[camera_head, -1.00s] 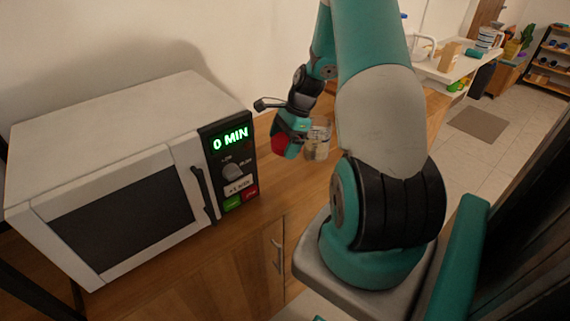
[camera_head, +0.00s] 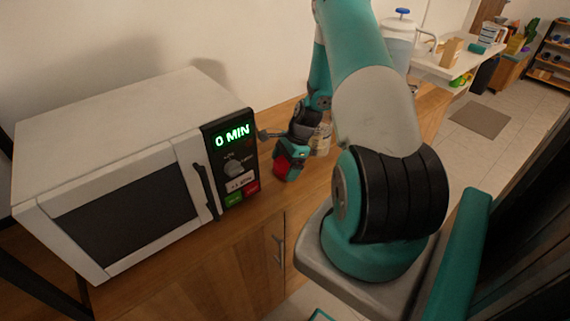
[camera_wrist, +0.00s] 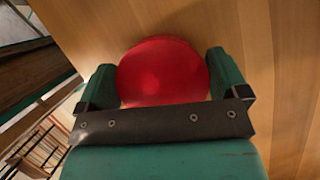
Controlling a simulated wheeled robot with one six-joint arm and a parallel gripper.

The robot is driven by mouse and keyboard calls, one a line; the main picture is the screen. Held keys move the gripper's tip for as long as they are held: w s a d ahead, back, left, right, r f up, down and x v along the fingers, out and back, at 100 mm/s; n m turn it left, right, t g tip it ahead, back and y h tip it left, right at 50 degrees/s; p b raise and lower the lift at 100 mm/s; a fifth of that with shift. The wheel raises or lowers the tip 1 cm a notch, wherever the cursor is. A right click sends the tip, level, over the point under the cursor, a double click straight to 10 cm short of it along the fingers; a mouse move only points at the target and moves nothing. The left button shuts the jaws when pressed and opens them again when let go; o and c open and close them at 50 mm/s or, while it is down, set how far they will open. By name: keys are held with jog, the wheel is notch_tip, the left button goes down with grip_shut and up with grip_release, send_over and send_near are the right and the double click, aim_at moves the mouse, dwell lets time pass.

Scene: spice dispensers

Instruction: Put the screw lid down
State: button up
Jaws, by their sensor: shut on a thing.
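The red screw lid (camera_wrist: 163,72) fills the space between the two fingers of my gripper (camera_wrist: 165,82) in the wrist view. My gripper is shut on it. In the head view, the lid (camera_head: 281,166) shows as a red patch at the end of my gripper (camera_head: 287,172), low over the wooden counter (camera_head: 318,187) to the right of the microwave. I cannot tell whether the lid touches the counter. A clear jar (camera_head: 323,140) stands just behind my gripper, partly hidden by it.
The white microwave (camera_head: 185,106) stands at the left, its display reading 0 MIN. A glass dispenser with a blue knob (camera_head: 402,13) stands farther back, partly behind my arm. Bare counter lies in front of my gripper, down to its front edge.

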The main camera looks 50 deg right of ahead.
jog(key=o, duration=0.5)
jog(key=b+v, duration=0.2)
jog(key=v, duration=1)
jog(key=shift+r, duration=0.1)
